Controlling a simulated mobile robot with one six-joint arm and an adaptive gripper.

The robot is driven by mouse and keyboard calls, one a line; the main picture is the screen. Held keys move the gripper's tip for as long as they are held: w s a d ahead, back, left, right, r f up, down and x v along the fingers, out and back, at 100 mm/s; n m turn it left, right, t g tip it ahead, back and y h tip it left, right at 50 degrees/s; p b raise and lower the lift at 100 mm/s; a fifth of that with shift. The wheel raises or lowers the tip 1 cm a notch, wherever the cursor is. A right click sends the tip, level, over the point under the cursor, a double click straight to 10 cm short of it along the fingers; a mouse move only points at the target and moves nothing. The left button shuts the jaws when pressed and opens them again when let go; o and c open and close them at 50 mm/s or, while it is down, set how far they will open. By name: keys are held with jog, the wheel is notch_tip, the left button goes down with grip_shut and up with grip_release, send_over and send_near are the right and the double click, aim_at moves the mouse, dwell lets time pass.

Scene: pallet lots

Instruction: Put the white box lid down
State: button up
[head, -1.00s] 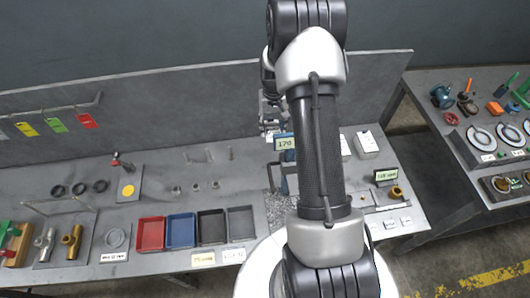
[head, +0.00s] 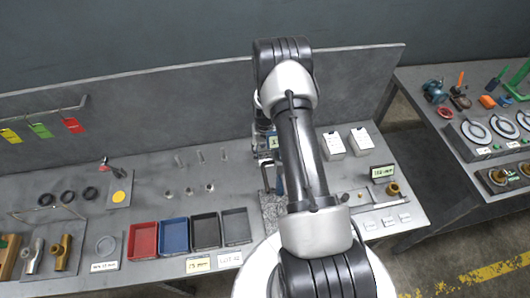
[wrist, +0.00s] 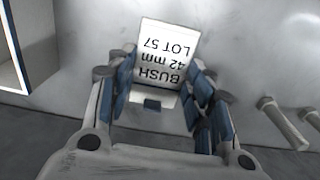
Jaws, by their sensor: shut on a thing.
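In the wrist view my gripper (wrist: 158,98) is shut on a pale piece between its blue finger pads. A white face with the upside-down print "BUSH 42 mm LOT 57" (wrist: 168,52) shows just beyond the fingertips; I take it for the white box lid. Its far edges and any contact below are hard to tell. In the head view my gripper (head: 268,168) is low over the bench, largely behind my arm, and the lid cannot be made out. Two white boxes (head: 333,146) (head: 360,141) stand to its right.
A white-walled open shape (wrist: 22,50) is at left there. Red (head: 143,240), blue (head: 174,236) and dark trays line the bench's front. Some bare bench lies between pegs and trays.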

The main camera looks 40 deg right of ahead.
jog(key=shift+r, duration=0.1)
jog(key=o, duration=0.8)
jog(key=shift+o, duration=0.2)
